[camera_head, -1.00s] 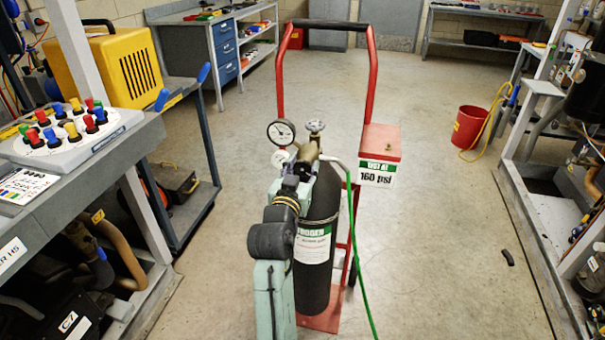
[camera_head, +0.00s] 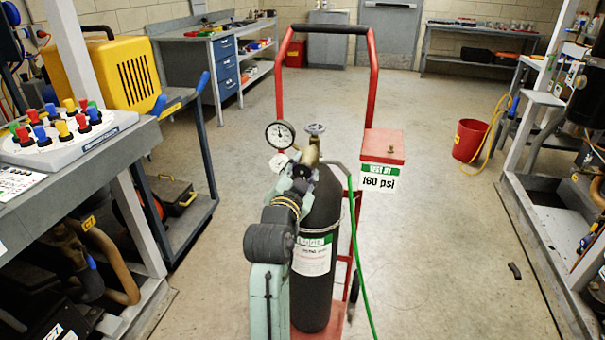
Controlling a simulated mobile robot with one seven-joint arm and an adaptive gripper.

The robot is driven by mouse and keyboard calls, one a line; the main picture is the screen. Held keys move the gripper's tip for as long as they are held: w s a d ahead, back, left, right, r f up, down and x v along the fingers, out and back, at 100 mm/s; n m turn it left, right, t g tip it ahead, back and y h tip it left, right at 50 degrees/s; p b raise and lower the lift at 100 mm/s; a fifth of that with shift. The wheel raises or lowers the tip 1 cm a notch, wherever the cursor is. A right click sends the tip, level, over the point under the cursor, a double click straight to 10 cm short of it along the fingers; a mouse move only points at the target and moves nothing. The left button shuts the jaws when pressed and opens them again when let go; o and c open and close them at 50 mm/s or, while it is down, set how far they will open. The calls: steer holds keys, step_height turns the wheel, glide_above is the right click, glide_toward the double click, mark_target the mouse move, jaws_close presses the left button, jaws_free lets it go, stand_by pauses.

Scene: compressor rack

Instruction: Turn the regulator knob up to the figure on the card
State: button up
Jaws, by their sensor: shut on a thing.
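The card (camera_head: 380,177) reads "TEST AT 160 psi" and hangs on the front of a red box on the cart. A black gas cylinder (camera_head: 322,215) stands upright on the red cart. Its brass regulator (camera_head: 311,153) carries a white dial gauge (camera_head: 280,134), with a second gauge (camera_head: 278,162) below. The needles are too small to read for a figure. My arm reaches up in front of the cylinder. My gripper (camera_head: 298,178) is at the regulator, shut on the regulator knob, which my arm and gripper mostly hide.
A green hose (camera_head: 352,230) runs down the cylinder's right side. A valve wheel (camera_head: 316,129) tops the cylinder. A panel of coloured knobs (camera_head: 60,128) is on the left bench. A red bucket (camera_head: 469,140) stands to the right.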

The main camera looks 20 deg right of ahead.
stand_by(0.3)
steer(key=o, duration=1.2)
steer(key=v, duration=1.2)
steer(key=shift+a, duration=0.1)
